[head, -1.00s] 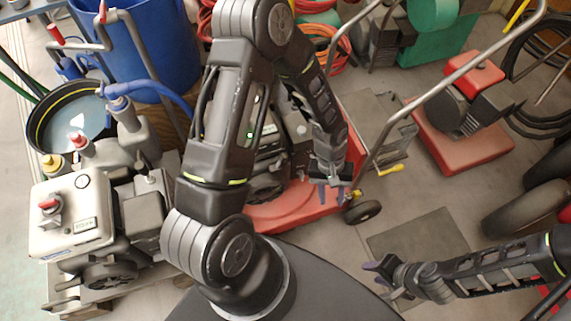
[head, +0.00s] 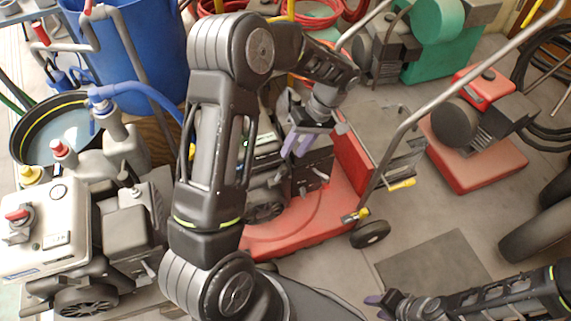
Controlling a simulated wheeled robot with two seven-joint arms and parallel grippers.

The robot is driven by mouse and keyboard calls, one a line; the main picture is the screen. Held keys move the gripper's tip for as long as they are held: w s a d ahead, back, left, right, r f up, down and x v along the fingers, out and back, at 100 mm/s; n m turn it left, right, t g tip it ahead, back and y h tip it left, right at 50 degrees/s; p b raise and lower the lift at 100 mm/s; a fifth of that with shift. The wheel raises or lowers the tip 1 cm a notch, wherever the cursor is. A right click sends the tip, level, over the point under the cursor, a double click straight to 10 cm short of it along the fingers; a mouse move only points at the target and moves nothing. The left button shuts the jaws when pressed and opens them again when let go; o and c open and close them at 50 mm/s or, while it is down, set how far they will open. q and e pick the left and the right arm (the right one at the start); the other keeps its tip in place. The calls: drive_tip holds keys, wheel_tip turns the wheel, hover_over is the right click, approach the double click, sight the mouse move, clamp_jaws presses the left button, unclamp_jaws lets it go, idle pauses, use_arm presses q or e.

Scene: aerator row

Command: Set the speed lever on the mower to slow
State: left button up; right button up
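The red mower (head: 290,238) stands on the floor at the middle, with its dark engine partly hidden behind my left arm. A grey tubular handle rises from it to the upper right. I cannot tell which part is the speed lever. My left gripper (head: 295,149) is over the mower's engine, its purple fingers pointing down, slightly apart, with nothing seen between them. My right gripper (head: 379,306) is at the bottom edge, right of the mower, its purple fingers apart and empty.
A pale-tanked engine machine (head: 45,235) stands at left, beside a black drain pan (head: 62,132) and a blue barrel (head: 148,60). Another red machine (head: 475,160) and a green one (head: 440,50) stand at right.

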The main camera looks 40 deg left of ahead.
sight(284, 167)
use_arm(q)
drive_tip(key=x, duration=0.6)
drive_tip(key=shift+s+a+f+b, duration=0.1)
drive_tip(key=shift+s+f+b, duration=0.05)
drive_tip(key=shift+f+b, duration=0.25)
drive_tip(key=shift+c, duration=0.5)
clamp_jaws()
idle(0.5)
